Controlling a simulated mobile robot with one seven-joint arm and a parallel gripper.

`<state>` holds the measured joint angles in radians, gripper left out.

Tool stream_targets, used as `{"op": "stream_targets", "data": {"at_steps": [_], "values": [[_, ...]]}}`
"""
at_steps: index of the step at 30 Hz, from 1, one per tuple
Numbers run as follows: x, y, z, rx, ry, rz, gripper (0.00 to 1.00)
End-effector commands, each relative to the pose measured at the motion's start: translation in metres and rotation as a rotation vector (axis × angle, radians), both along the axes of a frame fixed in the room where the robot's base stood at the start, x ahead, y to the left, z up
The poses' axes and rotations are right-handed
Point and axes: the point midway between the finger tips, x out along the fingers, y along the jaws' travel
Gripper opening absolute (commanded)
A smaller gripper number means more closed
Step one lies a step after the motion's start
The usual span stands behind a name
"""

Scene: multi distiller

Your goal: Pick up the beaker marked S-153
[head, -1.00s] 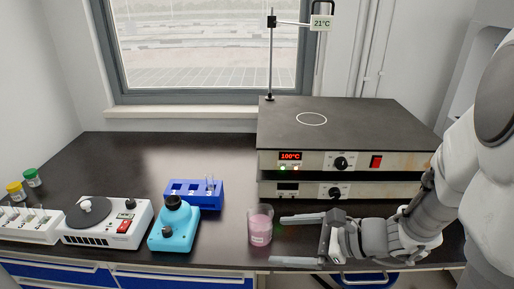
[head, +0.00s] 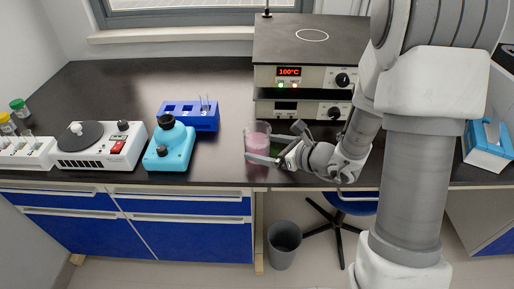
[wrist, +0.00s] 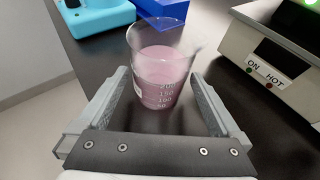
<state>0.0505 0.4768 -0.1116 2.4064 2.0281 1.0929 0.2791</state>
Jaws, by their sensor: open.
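A clear glass beaker (head: 257,136) with pink liquid stands upright on the dark bench near its front edge. The wrist view shows the same beaker (wrist: 161,72) with white graduation marks and part of a pale label at its left side; no S-153 marking is legible. My gripper (head: 260,148) is open, reaching in from the right at low height, with one finger on the near side of the beaker and one on the far side. In the wrist view my gripper (wrist: 158,82) has the beaker between its front finger parts; contact cannot be told.
A blue tube rack (head: 189,116) and a turquoise device (head: 168,150) stand left of the beaker. A white stirrer (head: 101,147) is further left. Stacked hotplates (head: 302,75), the top one reading 100°C, stand behind and right. A bin (head: 284,245) is on the floor.

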Motion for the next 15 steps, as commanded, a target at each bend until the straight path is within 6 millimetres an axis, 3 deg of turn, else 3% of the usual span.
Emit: {"op": "stream_targets", "data": {"at_steps": [7, 15], "values": [[0.009, 0.011, -0.005, 0.001, -0.001, 0.002, 1.00], [0.032, 0.038, -0.019, 0.000, -0.001, 0.004, 1.00]]}}
